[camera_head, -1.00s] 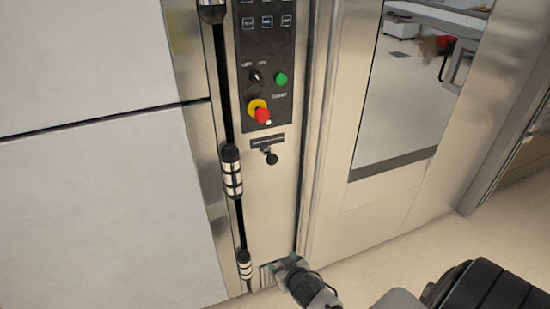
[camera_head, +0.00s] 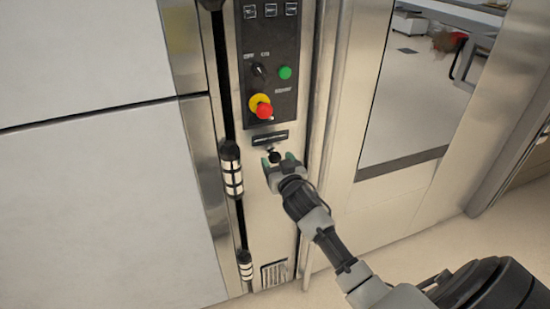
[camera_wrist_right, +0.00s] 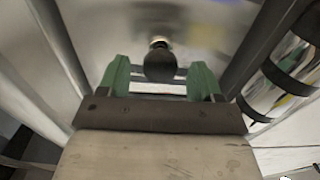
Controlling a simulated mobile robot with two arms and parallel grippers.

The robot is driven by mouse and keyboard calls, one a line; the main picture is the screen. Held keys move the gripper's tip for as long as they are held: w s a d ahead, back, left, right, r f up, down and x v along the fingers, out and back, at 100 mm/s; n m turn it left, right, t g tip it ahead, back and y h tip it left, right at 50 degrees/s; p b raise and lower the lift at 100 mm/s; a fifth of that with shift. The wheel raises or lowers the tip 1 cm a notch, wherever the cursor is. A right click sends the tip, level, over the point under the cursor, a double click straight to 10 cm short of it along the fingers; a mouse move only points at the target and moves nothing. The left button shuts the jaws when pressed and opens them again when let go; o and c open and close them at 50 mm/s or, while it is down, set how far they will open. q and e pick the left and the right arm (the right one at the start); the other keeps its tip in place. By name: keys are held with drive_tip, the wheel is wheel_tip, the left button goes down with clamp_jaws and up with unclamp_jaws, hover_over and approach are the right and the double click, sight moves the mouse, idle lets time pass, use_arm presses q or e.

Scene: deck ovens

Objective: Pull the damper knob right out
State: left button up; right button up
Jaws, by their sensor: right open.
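The damper knob (camera_head: 274,156) is a small black ball on a short stem, below a dark label strip on the steel oven panel. My right gripper (camera_head: 278,160) is open just below and in front of the knob, its green fingertips partly over that spot in the head view. In the right wrist view the black knob (camera_wrist_right: 160,62) shows between and slightly beyond the two green fingers of the gripper (camera_wrist_right: 160,78). I cannot tell whether the fingers touch it; gaps show on both sides. My left gripper is not in view.
Above the knob is a black control panel (camera_head: 270,48) with a red emergency button (camera_head: 262,107) and a green button (camera_head: 285,73). A dark vertical gap with hinges (camera_head: 231,168) runs on the left. The glazed oven door (camera_head: 425,75) stands on the right.

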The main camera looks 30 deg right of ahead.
sight(276, 160)
drive_tip(key=shift+x, duration=1.1)
clamp_jaws()
drive_tip(key=p+v, duration=0.2)
drive_tip(key=v, duration=0.3)
drive_tip(key=shift+s, duration=0.1)
drive_tip(key=shift+f, duration=0.15)
unclamp_jaws()
drive_tip(key=shift+s, duration=0.2)
